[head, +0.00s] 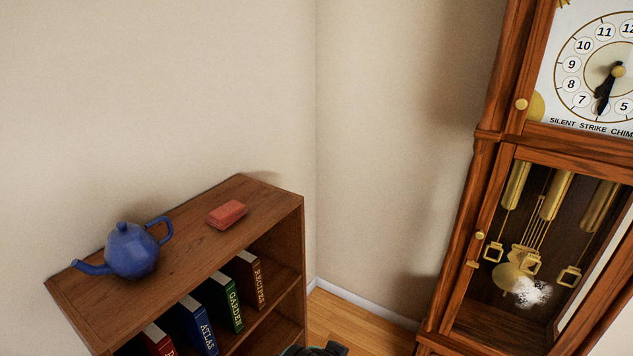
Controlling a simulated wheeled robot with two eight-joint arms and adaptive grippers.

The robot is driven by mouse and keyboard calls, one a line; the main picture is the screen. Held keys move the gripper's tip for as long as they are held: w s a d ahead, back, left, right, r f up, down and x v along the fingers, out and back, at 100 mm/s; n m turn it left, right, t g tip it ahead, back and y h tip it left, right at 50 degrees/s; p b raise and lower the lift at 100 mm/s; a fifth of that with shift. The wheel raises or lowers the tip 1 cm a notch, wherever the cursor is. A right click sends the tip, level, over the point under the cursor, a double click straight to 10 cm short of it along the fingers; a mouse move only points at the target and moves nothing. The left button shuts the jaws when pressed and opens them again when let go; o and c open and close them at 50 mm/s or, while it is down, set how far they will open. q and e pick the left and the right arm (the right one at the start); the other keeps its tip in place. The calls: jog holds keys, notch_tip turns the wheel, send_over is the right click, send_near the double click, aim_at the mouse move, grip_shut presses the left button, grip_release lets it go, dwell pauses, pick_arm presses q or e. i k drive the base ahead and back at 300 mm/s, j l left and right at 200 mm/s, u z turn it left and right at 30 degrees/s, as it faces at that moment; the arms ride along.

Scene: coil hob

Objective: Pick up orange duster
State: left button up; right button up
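A small orange-red block (227,214), the only thing here that fits the orange duster, lies flat on top of the brown wooden bookshelf (190,243), toward its right end. It lies clear of the other things there, and nothing touches it. No gripper fingers show in the head view. A dark piece with a teal edge at the bottom edge of the picture looks like a part of me, but I cannot tell which.
A blue teapot (132,250) stands left of the block on the shelf top. Several books, such as a green one (222,302), stand below. A tall wooden clock (489,150) with a white patch (531,292) on its lower front is at right. Walls stand behind the shelf.

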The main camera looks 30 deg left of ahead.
aim_at(223, 218)
jog(key=u, duration=1.75)
jog(key=i+l, duration=0.1)
jog(key=l, duration=0.2)
jog(key=i+l+u, duration=0.1)
jog(key=l, duration=0.25)
jog(key=i+l, duration=0.15)
jog(key=l, duration=0.2)
